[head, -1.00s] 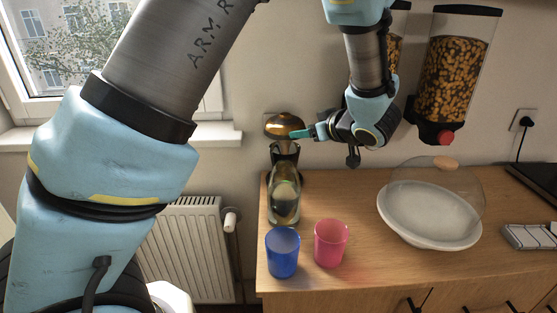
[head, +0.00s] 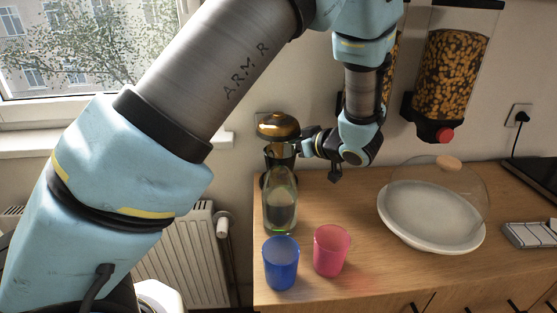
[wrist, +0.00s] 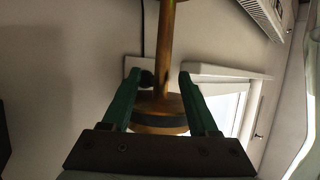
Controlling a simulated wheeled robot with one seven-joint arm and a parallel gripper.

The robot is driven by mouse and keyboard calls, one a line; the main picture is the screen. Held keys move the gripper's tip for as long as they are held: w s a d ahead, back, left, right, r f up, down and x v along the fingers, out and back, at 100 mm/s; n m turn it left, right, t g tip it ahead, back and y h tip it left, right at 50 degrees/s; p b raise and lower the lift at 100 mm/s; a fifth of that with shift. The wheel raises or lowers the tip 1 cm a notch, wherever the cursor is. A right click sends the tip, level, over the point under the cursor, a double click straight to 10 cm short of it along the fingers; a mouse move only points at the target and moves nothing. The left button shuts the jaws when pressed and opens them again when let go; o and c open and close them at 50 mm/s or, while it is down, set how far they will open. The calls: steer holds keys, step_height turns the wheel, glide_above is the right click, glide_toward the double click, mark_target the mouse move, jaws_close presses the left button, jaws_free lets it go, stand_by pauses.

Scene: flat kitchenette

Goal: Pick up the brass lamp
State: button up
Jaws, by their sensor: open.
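The brass lamp (head: 278,127) stands at the back left of the counter, its rounded brass top showing above a dark vessel. In the wrist view its brass stem (wrist: 166,45) and a round brass part with a dark band show between my fingers. My gripper (wrist: 160,78) is open, with one green finger on each side of the lamp. I cannot tell whether either finger touches it. In the head view my gripper (head: 298,146) is at the lamp's right side, just below its top. The lamp's lower part is hidden there.
A blue cup (head: 281,264) and a pink cup (head: 331,251) stand nearer the front edge. A white plate (head: 432,215) under a clear dome is to the right. Food dispensers (head: 450,75) hang above.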

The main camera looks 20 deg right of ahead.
steer(key=shift+p+x, duration=0.45)
steer(key=shift+x, duration=1.4)
steer(key=shift+s+a+f, duration=0.1)
steer(key=shift+a, duration=0.05)
jaws_close()
